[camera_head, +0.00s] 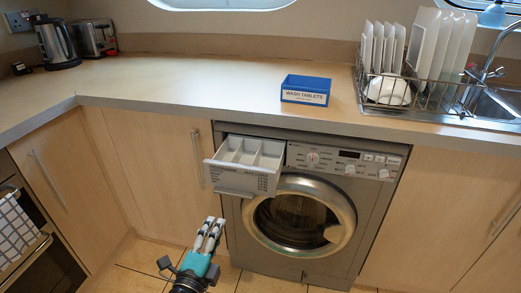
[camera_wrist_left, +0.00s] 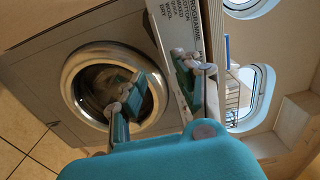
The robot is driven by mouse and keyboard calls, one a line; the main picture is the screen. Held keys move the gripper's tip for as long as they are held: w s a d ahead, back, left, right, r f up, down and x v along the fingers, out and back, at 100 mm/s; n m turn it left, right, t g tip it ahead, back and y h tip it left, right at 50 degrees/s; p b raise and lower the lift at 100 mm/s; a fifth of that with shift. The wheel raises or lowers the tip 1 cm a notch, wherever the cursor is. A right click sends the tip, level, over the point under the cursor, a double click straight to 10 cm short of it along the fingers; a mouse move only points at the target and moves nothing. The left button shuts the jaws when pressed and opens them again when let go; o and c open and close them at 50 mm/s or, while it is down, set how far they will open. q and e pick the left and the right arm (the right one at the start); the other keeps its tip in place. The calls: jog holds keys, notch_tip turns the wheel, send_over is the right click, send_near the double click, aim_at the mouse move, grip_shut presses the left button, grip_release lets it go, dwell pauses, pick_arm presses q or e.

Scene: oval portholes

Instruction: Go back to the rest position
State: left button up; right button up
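My left gripper (camera_head: 214,222) is in front of the washing machine (camera_head: 376,190), low and below the detergent drawer (camera_head: 240,181). Its two fingers stand apart with nothing between them; the gap also shows in the left wrist view (camera_wrist_left: 158,80). The drawer is pulled out, and its compartments look empty from above. In the left wrist view the drawer's printed front (camera_wrist_left: 185,30) is beyond the fingers. My right gripper is not in view.
The round washer door (camera_head: 300,216) is shut. A blue wash tablets box (camera_head: 306,90) stands on the worktop (camera_head: 200,92). A dish rack with plates (camera_head: 390,90) is beside the sink at right. A kettle (camera_head: 58,45) and toaster (camera_head: 95,38) stand at back left.

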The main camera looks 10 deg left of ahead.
pick_arm(q)
jog(key=s+a+f+n+g+y, duration=0.1)
jog(key=s+f+n+g, duration=0.55)
jog(key=f, duration=0.75)
jog(key=s+a+f+n+g, duration=0.1)
jog(key=s+f+n+g, duration=0.5)
jog(key=f, duration=0.7)
jog(key=s+f+n+g+p, duration=0.1)
jog(key=s+f+p, duration=0.2)
jog(key=s, duration=0.6)
jog(key=s+f+n+g+p, duration=0.1)
jog(key=s+f+p, duration=0.3)
jog(key=s+p, duration=0.4)
jog(key=s+f+n+g+p, duration=0.1)
jog(key=s+f+g+p, duration=0.1)
jog(key=s+p, duration=0.4)
jog(key=s+a+f, duration=0.1)
jog(key=s, duration=0.4)
jog(key=shift+s+f, duration=0.25)
jog(key=shift+f, duration=0.15)
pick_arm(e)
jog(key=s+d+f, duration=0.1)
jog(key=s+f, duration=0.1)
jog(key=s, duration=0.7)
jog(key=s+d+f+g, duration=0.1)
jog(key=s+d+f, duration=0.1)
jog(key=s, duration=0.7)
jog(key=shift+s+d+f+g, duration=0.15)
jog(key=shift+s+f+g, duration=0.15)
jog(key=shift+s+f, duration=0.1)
